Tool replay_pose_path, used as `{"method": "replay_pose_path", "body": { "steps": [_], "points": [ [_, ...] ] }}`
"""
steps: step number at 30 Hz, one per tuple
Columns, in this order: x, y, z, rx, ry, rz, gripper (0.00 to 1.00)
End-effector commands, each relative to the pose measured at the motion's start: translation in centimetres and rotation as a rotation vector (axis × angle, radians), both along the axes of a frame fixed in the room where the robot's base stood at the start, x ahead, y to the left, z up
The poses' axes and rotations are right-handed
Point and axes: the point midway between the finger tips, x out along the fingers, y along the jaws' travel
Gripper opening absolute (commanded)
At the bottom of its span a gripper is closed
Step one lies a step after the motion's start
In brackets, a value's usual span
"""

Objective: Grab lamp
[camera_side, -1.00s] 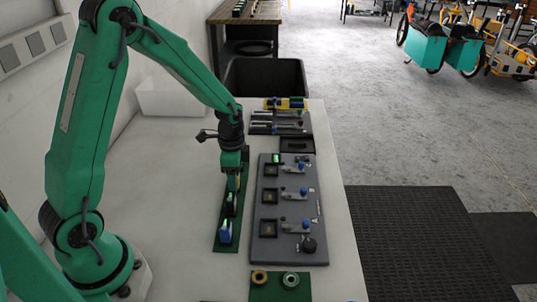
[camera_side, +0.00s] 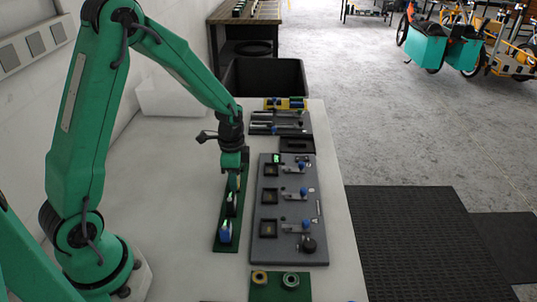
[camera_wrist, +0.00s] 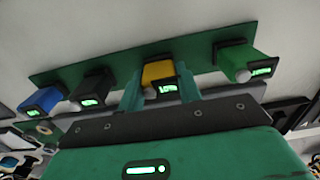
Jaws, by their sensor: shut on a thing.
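Several small box-shaped lamps with lit green displays stand in a row on a dark green strip (camera_side: 222,243). In the wrist view they are a blue lamp (camera_wrist: 41,101), a black lamp (camera_wrist: 91,88), a yellow lamp (camera_wrist: 158,74) and a green lamp (camera_wrist: 234,60). My gripper (camera_wrist: 160,92) has one finger on each side of the yellow lamp and is shut on it. The lamp still appears at its place in the row. In the side view my gripper (camera_side: 234,184) points down at the strip and largely hides the yellow lamp. The blue lamp (camera_side: 225,232) is at the near end.
A grey board (camera_side: 266,246) with dark square recesses and blue-knobbed levers lies close to the right of the strip. A small green mat (camera_side: 270,294) with two rings is nearer the camera. Tool trays (camera_side: 264,127) and a black bin (camera_side: 290,75) are behind. The table's left side is clear.

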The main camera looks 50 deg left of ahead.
Motion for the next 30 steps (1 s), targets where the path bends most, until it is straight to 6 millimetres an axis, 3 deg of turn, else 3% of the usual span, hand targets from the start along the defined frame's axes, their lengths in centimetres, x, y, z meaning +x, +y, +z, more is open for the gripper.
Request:
{"method": "replay_pose_path", "body": {
  "steps": [10,18,30],
  "points": [
    [0.0,0.0,0.9,0.0,-0.001,0.0,0.1],
    [0.1,0.0,4.2,0.001,-0.006,0.0,0.1],
    [-2.6,-6.7,8.3,0.0,-0.004,-0.006,0.1]
  ]
}}
